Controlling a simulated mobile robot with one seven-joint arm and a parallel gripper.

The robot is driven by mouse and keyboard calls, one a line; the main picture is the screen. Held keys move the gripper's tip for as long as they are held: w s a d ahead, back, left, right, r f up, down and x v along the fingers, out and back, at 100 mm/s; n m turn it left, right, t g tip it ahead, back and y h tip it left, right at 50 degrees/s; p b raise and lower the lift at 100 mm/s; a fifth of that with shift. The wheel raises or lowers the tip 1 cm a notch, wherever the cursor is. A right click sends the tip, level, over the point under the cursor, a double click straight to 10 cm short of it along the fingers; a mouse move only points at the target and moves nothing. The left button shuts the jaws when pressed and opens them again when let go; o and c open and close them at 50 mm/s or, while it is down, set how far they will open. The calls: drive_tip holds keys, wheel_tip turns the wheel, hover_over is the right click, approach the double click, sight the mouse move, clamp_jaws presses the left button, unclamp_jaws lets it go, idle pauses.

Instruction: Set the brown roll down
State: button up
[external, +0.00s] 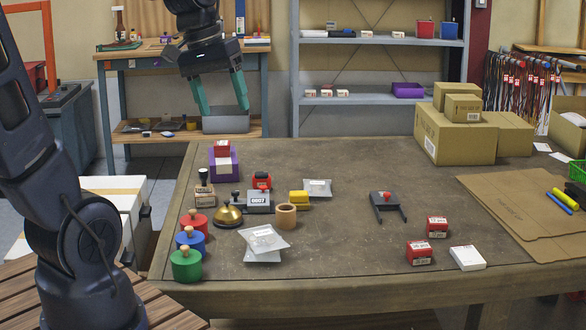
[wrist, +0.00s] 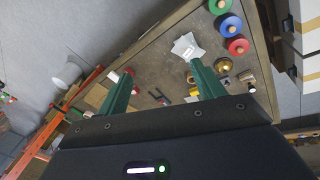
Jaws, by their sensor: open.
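The brown roll (external: 286,216) stands on the workbench near its left middle, beside the clear packets and below the yellow block in the external view. My gripper (external: 222,108) hangs high above the far left edge of the bench, well away from the roll. Its two green fingers are apart with nothing between them. The wrist view shows the open gripper (wrist: 162,68) over a tilted view of the bench. I cannot make out the roll clearly there; a finger may hide it.
Around the roll are a brass bell (external: 228,216), clear packets (external: 262,240), a yellow block (external: 299,198) and red, blue and green knobbed weights (external: 187,265). Cardboard boxes (external: 452,135) stand at the back right. The middle of the workbench (external: 340,240) is mostly clear.

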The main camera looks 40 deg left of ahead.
drive_tip(key=s+a+r+m+t+y, duration=0.1)
drive_tip(key=s+r+m+t+y, duration=0.1)
drive_tip(key=s, duration=0.7)
drive_tip(key=shift+r+m+t, duration=0.3)
drive_tip(key=shift+m, duration=0.6)
drive_tip(key=shift+a, duration=0.1)
